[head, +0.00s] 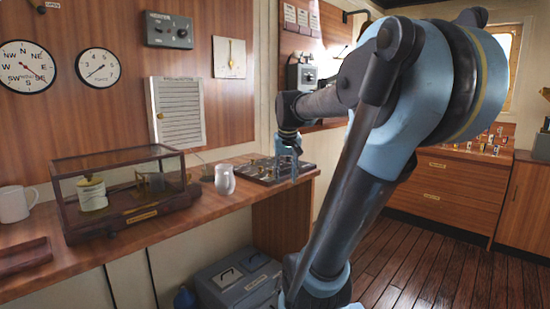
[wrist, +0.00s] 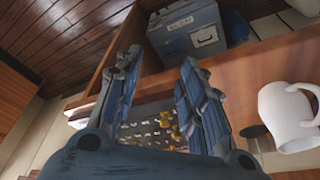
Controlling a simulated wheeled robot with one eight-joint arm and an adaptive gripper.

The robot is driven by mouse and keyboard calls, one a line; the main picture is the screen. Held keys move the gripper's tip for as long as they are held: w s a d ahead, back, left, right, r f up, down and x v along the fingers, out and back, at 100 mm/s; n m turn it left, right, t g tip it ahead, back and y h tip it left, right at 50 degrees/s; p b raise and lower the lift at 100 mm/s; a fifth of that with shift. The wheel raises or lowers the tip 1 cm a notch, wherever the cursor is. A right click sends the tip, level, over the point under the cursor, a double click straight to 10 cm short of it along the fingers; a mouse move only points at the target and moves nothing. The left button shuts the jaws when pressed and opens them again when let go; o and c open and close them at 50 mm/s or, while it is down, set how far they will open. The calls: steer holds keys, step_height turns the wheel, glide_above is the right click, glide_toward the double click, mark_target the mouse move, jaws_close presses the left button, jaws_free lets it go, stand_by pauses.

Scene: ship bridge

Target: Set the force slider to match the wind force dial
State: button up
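The wind force dial (head: 98,67) is a round white numbered gauge on the wood wall at the left. Its thin dark needle slants, but I cannot read its value surely. A white lined board (head: 178,112) hangs lower on the wall. A small brass knob (head: 161,115) sits at its left edge, seemingly the force slider, about mid-height. My gripper (head: 289,150) is over the right part of the desk, well right of the board. In the wrist view my gripper (wrist: 158,75) has its fingers apart with nothing held. The dial and board are outside the wrist view.
A tray of small brass pieces (head: 252,174) lies under my gripper. A glass case (head: 73,212) and a mug (head: 14,205) stand farther left on the desk. A compass dial (head: 26,66) hangs left. A grey box (head: 238,282) is below.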

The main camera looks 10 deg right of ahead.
steer(key=w+r+m+t, duration=0.1)
steer(key=w+r, duration=0.6)
steer(key=w, duration=0.6)
steer(key=w+r, duration=0.8)
steer(key=w, duration=0.4)
steer(key=x, duration=0.5)
steer(key=d+x, duration=0.1)
steer(key=x, duration=1.1)
steer(key=shift+w+d+f, duration=0.1)
steer(key=shift+w+d, duration=0.15)
steer(key=shift+w, duration=0.05)
jaws_close()
